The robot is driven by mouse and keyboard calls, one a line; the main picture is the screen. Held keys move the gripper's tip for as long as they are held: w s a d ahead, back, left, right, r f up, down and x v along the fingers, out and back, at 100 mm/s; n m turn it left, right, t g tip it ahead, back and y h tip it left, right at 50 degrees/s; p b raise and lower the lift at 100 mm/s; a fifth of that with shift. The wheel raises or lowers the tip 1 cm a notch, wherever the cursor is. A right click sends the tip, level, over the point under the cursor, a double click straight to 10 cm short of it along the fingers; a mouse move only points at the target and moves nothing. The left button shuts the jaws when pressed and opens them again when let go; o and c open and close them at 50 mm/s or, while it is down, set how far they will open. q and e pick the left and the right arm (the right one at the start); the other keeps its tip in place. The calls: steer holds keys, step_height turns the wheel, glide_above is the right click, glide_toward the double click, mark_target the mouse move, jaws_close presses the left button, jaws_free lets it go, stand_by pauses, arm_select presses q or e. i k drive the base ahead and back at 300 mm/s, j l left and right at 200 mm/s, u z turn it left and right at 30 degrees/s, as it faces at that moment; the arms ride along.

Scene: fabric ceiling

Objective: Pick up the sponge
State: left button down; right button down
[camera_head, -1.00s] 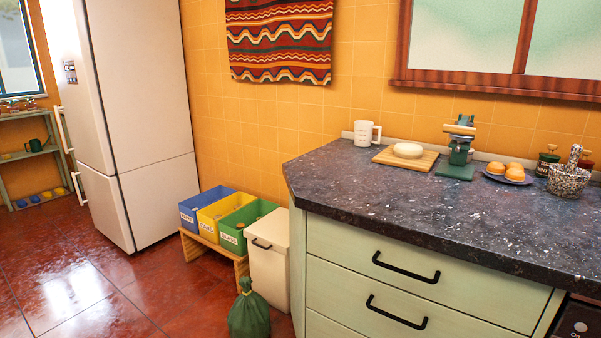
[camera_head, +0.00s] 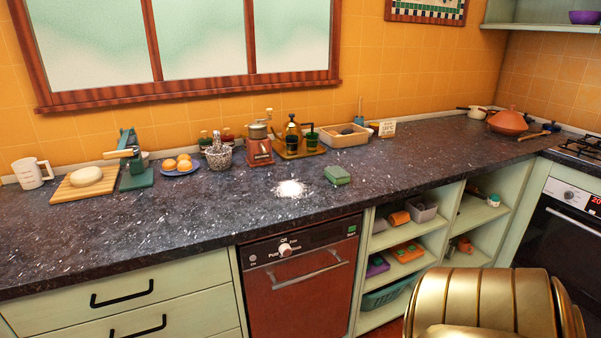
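A green block that looks like the sponge (camera_head: 337,175) lies on the dark speckled countertop (camera_head: 230,215), above the right part of the red-fronted dishwasher. A patch of white powder (camera_head: 290,188) lies on the counter just left of it, apart from it. Neither of my grippers is in view. A gold ribbed part at the bottom right seems to be my own arm.
Behind the sponge stand a red grinder (camera_head: 259,146), a tray with bottles (camera_head: 297,150) and a beige bin (camera_head: 345,136). The dishwasher (camera_head: 300,285) and open shelves (camera_head: 405,255) are below. The counter front around the sponge is clear.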

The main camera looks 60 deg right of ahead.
mark_target(336, 174)
steer(key=z, duration=2.05)
